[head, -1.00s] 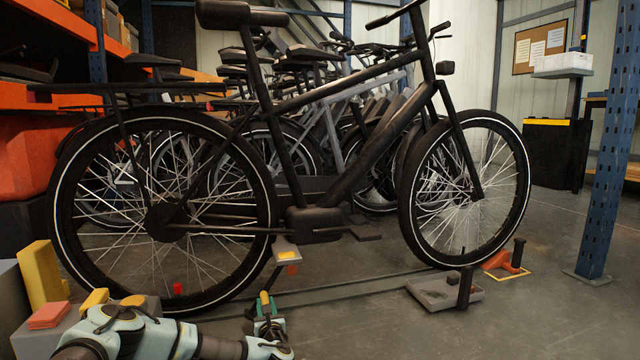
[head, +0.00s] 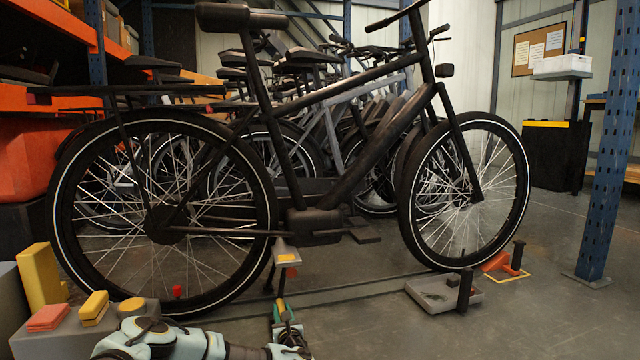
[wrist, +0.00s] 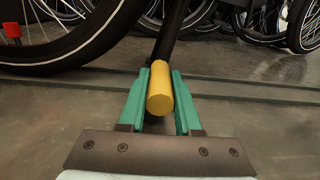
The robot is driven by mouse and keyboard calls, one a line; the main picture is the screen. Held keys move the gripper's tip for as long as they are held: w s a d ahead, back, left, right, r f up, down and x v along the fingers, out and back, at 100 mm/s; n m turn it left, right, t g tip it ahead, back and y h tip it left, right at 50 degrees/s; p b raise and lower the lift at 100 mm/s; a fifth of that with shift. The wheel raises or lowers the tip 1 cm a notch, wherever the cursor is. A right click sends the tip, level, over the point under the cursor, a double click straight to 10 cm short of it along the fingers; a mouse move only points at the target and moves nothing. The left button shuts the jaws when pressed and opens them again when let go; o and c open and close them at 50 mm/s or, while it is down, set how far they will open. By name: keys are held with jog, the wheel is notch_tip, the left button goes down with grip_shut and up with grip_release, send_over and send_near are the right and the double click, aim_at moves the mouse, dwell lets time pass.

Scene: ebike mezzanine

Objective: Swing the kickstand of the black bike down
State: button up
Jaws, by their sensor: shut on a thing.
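The black bike (head: 340,195) stands side-on across the head view, with its rear wheel on the left and front wheel on the right. Its kickstand (head: 281,283) is a thin dark leg below the crank area, close to vertical. In the wrist view, the dark kickstand leg (wrist: 169,40) ends in a yellow cylindrical tip (wrist: 160,92). The kickstand's upper pivot is not clear.
A grey tray (head: 440,293) with a dark post stands on the floor under the front wheel. A grey block with yellow and red pieces (head: 85,325) is at lower left. A blue rack post (head: 607,150) stands at right. More bikes are parked behind.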

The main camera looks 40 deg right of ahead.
jog(key=shift+s+d+f, duration=0.1)
jog(key=shift+s+d, duration=0.15)
jog(key=shift+d, duration=0.3)
jog(key=shift+s+d+f, duration=0.1)
jog(key=shift+s+d, duration=0.15)
jog(key=shift+d, duration=0.25)
jog(key=shift+s+d, duration=0.2)
jog(key=shift+d, duration=0.2)
jog(key=o, duration=0.9)
jog(key=shift+a, duration=0.1)
